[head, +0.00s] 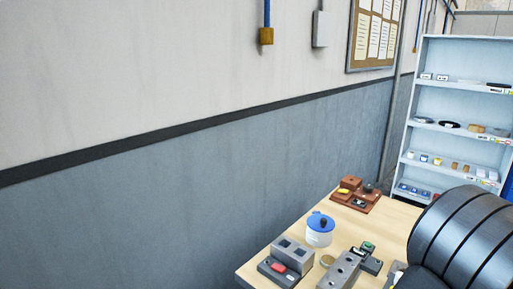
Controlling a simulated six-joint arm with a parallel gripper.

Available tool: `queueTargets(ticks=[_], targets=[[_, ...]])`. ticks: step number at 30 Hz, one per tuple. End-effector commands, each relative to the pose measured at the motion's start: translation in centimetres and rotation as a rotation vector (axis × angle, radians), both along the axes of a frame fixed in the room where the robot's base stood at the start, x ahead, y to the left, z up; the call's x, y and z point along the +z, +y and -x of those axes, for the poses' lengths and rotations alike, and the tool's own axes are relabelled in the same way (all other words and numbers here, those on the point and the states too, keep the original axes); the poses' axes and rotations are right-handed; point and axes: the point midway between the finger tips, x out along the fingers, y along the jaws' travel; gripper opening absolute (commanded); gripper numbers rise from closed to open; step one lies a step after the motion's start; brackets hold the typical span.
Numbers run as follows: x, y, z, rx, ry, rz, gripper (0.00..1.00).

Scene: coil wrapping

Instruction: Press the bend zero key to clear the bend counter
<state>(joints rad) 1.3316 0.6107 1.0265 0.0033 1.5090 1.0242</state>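Several small devices with buttons stand on the light wooden table (250,272). A dark grey block (278,272) at the table's front left carries a red key (279,267). A small dark box (371,263) further right carries a green key (368,246). A brown unit (355,197) at the back has yellow and black parts on top. The labels are too small to read, so I cannot tell which is the bend zero key. No counter display can be read. My gripper is not in view; a large dark arm link of mine fills the lower right.
A white jar with a blue lid (319,231) stands mid-table. A grey block with holes (342,270) and a small brass disc (327,261) are near it. A grey-white shelf (464,72) with small items stands at the right. A wall (190,190) runs along the left.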

Motion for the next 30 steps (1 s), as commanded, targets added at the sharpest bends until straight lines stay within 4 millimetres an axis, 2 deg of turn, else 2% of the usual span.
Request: queueTargets(ticks=[1,5,6,30], targets=[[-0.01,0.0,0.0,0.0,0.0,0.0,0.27],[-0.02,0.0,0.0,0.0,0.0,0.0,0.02],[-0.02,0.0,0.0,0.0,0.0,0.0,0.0],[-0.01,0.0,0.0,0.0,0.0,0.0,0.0]])
